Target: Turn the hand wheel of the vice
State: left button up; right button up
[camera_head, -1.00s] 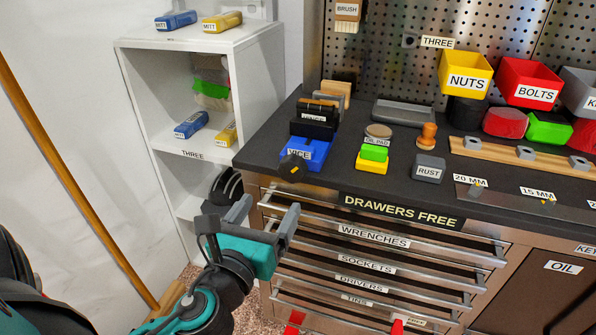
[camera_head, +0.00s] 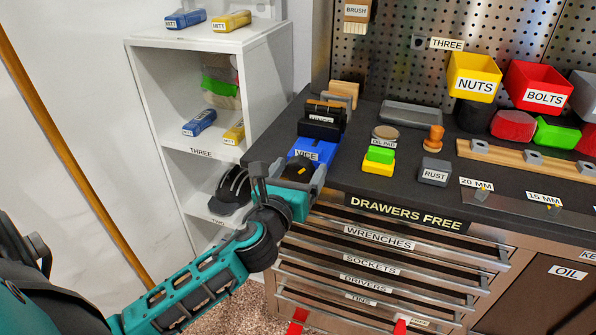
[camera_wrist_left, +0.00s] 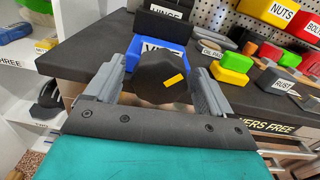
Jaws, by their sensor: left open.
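The blue vice (camera_head: 312,150) labelled VICE stands at the left front corner of the dark worktop. Its black hand wheel (camera_wrist_left: 160,78) with a yellow mark faces the front; in the head view the wheel (camera_head: 296,170) is partly covered by my gripper. My left gripper (camera_head: 290,172) is at the front of the vice. In the left wrist view its two grey fingers (camera_wrist_left: 163,88) are open, one on each side of the wheel. I cannot tell whether they touch it. My right gripper is not in view.
A white shelf unit (camera_head: 160,110) stands to the left. Green and yellow blocks (camera_head: 378,160) and a RUST tin (camera_head: 434,171) are on the worktop right of the vice. Drawers with bar handles (camera_head: 400,242) lie below the front edge.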

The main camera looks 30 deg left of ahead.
pick_arm(q)
jog(key=shift+c, duration=0.3)
jog(key=c, duration=1)
jog(key=shift+n, duration=0.4)
jog(key=n, duration=0.2)
jog(key=shift+r+n+p, duration=0.1)
jog(key=shift+n+p, duration=0.2)
jog(key=shift+n, duration=0.1)
jog(key=n, duration=0.3)
jog(key=shift+n, duration=0.4)
jog(key=n, duration=0.6)
jog(key=shift+a+n+p, duration=0.1)
jog(key=shift+n+p, duration=0.3)
